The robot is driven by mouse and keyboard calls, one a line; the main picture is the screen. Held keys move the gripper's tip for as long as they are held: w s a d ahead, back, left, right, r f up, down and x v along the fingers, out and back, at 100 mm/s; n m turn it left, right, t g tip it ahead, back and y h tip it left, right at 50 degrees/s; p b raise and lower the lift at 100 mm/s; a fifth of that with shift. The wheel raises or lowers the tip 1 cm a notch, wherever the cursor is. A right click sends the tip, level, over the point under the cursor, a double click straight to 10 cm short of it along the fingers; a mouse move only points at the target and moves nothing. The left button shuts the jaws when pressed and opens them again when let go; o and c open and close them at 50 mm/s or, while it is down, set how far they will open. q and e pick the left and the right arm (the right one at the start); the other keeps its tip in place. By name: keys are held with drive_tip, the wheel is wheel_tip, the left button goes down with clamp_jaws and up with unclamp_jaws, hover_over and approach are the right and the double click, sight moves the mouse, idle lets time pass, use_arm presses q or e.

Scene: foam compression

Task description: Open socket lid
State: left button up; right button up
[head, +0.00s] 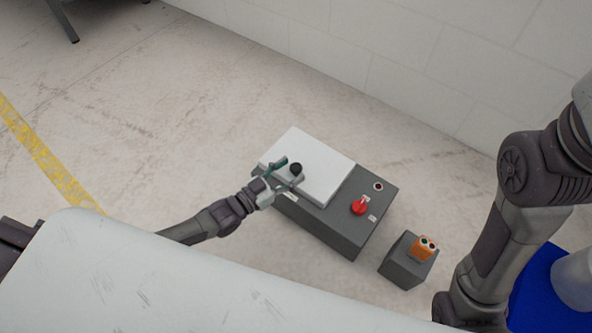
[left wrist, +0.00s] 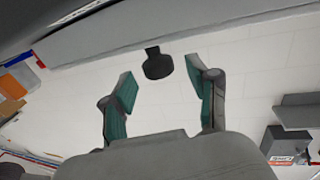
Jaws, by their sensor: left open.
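The white socket lid (head: 322,176) lies flat on top of a dark grey box (head: 338,222) on the floor in the head view. A black knob (head: 296,168) stands on the lid's left part. My left gripper (head: 285,173) reaches in from the left at the knob, its fingers apart. In the left wrist view the black knob (left wrist: 158,65) shows between the two teal-padded fingers (left wrist: 160,78), just beyond their tips, with a gap on both sides. The lid hides whatever is under it. My right arm is at the right; its gripper is out of sight.
A red rotary switch (head: 360,206) and a small dark button (head: 378,186) sit on the box's right part. A small grey block (head: 408,262) with an orange control (head: 423,248) stands beside it.

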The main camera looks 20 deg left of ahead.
sight(307, 161)
use_arm(q)
drive_tip(key=shift+b+x, duration=0.3)
drive_tip(key=shift+x, duration=0.95)
clamp_jaws()
